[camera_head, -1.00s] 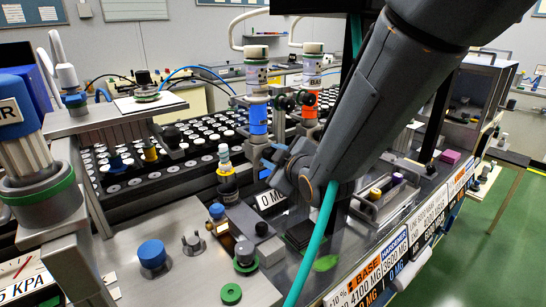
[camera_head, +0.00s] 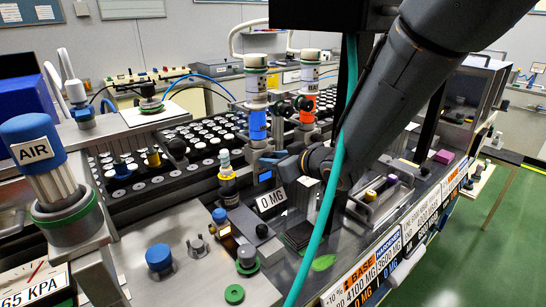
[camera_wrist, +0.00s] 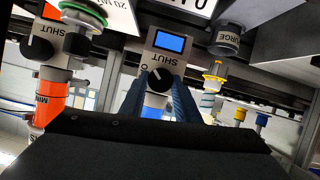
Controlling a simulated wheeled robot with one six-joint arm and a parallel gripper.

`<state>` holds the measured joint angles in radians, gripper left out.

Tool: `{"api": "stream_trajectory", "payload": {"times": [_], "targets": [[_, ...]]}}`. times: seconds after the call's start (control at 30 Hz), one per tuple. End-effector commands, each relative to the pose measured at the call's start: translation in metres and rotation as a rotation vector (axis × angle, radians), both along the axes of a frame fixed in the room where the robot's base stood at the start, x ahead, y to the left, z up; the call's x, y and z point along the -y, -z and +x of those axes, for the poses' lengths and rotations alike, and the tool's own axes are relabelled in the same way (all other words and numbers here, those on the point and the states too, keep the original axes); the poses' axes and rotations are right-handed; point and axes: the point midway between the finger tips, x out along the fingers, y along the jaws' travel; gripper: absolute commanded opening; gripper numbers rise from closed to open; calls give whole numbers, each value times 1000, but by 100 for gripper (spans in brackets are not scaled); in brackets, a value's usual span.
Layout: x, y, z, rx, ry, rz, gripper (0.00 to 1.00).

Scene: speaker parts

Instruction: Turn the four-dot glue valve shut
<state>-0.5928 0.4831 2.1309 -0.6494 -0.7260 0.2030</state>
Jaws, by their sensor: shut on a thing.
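The valve (camera_wrist: 162,55) under the blue glue column has a blue screen, a SHUT mark and a black knob (camera_wrist: 156,82). In the wrist view, my gripper (camera_wrist: 159,86) has its two dark blue fingers on either side of this knob, shut on it. The knob's pointer angle is hard to read. In the head view, the blue glue column (camera_head: 257,124) stands above it, and my gripper (camera_head: 284,166) reaches in from the right. A second valve (camera_wrist: 46,42), also marked SHUT, belongs to the orange glue column (camera_head: 307,110).
A yellow-ringed nozzle (camera_wrist: 214,79) and a PURGE knob (camera_wrist: 226,40) are right of the valve in the wrist view. A 0 MG display (camera_head: 271,200) is below my gripper. A tray of white-topped parts (camera_head: 195,150) lies left. A teal hose crosses in front.

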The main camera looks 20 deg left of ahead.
Motion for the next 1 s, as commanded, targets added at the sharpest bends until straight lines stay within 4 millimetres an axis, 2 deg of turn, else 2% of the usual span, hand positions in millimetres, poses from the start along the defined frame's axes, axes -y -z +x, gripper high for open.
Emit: {"api": "stream_trajectory", "payload": {"times": [0.47, 0.5, 0.6, 1.0], "targets": [[0, 1, -1, -18, -2, 8, 7], [0, 1, -1, -18, -2, 8, 31], [0, 1, -1, -17, -1, 8, 47], [5, -2, -2, -15, 0, 9, 48]]}}
